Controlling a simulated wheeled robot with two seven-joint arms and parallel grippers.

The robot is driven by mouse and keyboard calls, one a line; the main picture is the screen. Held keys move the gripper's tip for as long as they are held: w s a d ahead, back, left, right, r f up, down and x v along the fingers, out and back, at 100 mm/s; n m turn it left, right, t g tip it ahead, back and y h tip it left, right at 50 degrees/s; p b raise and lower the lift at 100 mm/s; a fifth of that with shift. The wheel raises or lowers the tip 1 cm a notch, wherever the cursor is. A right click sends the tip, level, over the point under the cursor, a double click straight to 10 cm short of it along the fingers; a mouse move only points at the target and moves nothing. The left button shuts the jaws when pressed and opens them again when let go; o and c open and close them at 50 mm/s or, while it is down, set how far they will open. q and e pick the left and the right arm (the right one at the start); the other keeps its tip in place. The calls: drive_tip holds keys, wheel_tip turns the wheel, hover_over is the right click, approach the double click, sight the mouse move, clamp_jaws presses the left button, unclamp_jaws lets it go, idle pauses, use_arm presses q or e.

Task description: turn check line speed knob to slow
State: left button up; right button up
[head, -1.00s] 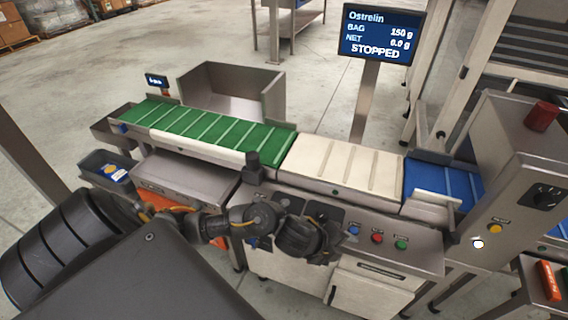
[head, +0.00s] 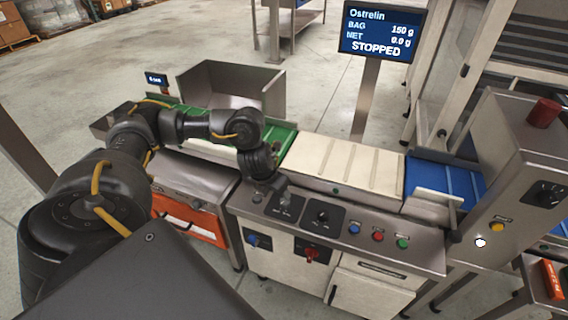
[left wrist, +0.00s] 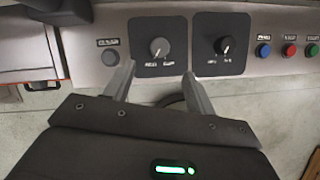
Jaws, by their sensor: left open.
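The sloping control panel (head: 425,254) carries two knobs on black plates. The left grey knob (left wrist: 159,47) and the right black knob (left wrist: 224,45) show in the left wrist view; the right one also shows in the head view (head: 322,216). Their labels are too small to read, so I cannot tell which is the check line speed knob, or its setting. My left gripper (left wrist: 159,72) is open and empty, its fingers pointing toward the left knob, one on either side of its line. In the head view the gripper (head: 280,188) is above the left plate, partly covering it.
Blue (head: 354,229), red (head: 378,236) and green (head: 402,243) buttons sit right of the knobs. A blue switch (head: 257,240) and red switch (head: 311,254) are on the front below. The white belt (head: 330,160) runs behind the panel. The display (head: 381,32) reads STOPPED.

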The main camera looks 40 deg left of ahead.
sight(285, 201)
use_arm(q)
drive_tip(key=b+x, duration=0.1)
drive_tip(key=x, duration=0.8)
drive_tip(key=shift+w+f, duration=0.15)
drive_tip(key=shift+f, duration=0.35)
use_arm(e)
drive_tip(key=shift+w+d+f, duration=0.3)
drive_tip(key=shift+d+f, duration=0.35)
drive_tip(key=shift+d, duration=0.2)
use_arm(q)
drive_tip(key=shift+c, duration=0.4)
use_arm(e)
drive_tip(key=shift+a, duration=0.15)
